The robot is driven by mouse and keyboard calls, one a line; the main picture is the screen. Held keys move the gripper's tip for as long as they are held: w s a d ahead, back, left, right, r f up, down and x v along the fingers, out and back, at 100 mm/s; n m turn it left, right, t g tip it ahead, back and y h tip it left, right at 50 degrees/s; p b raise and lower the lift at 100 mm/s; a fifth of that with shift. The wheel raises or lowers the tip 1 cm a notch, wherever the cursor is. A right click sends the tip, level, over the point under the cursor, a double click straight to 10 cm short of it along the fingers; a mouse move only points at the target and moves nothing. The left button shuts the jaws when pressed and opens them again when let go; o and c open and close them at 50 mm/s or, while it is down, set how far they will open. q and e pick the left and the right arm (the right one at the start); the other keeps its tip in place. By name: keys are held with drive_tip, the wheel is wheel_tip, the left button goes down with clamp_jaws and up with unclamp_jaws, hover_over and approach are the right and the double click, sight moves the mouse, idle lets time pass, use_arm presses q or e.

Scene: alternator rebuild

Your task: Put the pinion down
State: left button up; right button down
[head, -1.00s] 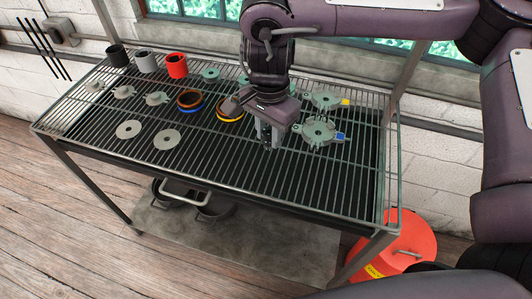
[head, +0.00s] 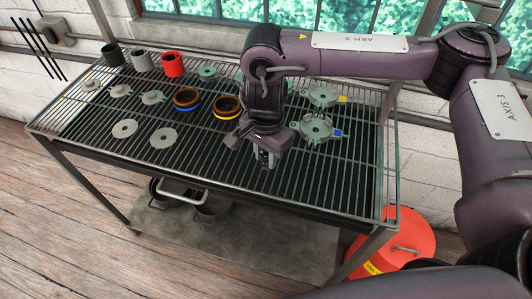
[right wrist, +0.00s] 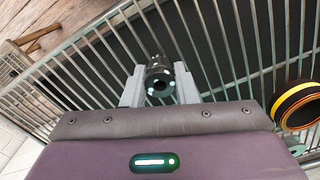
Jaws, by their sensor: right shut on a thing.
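The pinion (right wrist: 159,78) is a small dark, toothed cylinder with a hole in its end. In the right wrist view it sits between the two grey fingers of my right gripper (right wrist: 159,86), which is shut on it. In the head view my right gripper (head: 266,158) points down over the front middle of the wire rack table (head: 215,165). I cannot tell whether the pinion touches the wires. My left gripper is not in view.
Copper-wound rings, one with a yellow band (head: 227,108) and one with a blue band (head: 187,103), lie left of my gripper. A grey housing (head: 316,128) lies to the right. Flat discs (head: 163,138) and cups (head: 172,64) stand further left. The front right wires are clear.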

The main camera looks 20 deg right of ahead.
drive_tip(key=c, duration=1.1)
unclamp_jaws()
drive_tip(key=shift+f, duration=0.1)
drive_tip(key=shift+c, duration=0.2)
drive_tip(key=shift+w+r, duration=0.1)
drive_tip(key=shift+r, duration=0.25)
wheel_tip(320, 180, up, 12)
drive_tip(key=shift+f+p, duration=0.15)
drive_tip(key=shift+p, duration=0.15)
